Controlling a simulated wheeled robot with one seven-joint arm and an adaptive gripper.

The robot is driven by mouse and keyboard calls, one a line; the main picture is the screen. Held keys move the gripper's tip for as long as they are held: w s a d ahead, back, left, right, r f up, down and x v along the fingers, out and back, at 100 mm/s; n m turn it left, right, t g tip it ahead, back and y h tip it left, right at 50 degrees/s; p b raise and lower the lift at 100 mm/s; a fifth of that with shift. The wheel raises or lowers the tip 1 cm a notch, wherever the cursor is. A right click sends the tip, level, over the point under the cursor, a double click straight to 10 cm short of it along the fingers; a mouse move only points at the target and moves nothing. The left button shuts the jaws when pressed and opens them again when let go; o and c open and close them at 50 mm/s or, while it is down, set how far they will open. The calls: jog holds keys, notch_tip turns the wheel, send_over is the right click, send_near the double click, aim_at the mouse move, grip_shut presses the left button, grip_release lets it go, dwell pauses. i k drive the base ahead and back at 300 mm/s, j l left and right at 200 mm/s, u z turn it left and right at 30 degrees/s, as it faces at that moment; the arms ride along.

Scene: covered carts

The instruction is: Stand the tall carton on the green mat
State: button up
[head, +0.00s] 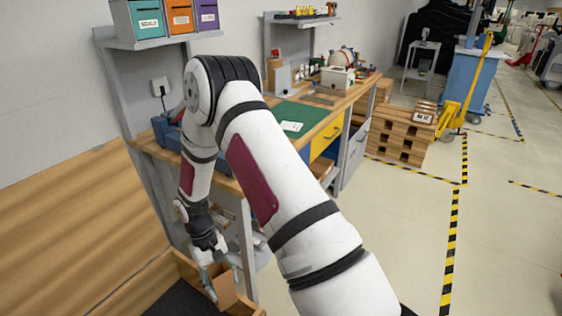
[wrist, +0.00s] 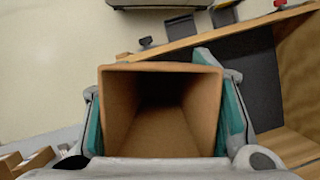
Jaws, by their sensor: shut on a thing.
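The brown carton (head: 225,288) is low in the head view, at the wooden-edged tray. My gripper (head: 212,277) reaches down from above and is shut on it. In the wrist view the carton (wrist: 160,135) shows as a hollow square tube between the two teal finger pads, seen into its open end. I cannot tell whether its lower end touches the tray floor. The green mat (head: 309,115) lies on the workbench, up and to the right of the gripper, with a white card (head: 291,126) on it. My arm hides part of the bench near the mat.
The tray (head: 186,267) has wooden walls and a dark floor. The wooden workbench (head: 347,98) carries a pale box (head: 338,77) and clutter behind the mat. Shelves with coloured bins (head: 180,17) stand above. Stacked pallets (head: 402,138) and open floor lie to the right.

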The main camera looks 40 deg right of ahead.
aim_at(306, 111)
jog(key=i+l, duration=0.1)
jog(key=l, duration=0.3)
jog(key=i+l+z, duration=0.15)
jog(key=l, duration=0.25)
jog(key=i+l, duration=0.1)
jog(key=l, duration=0.3)
jog(key=i+l+z, duration=0.15)
jog(key=l, duration=0.25)
jog(key=i+l, duration=0.1)
jog(key=l, duration=0.25)
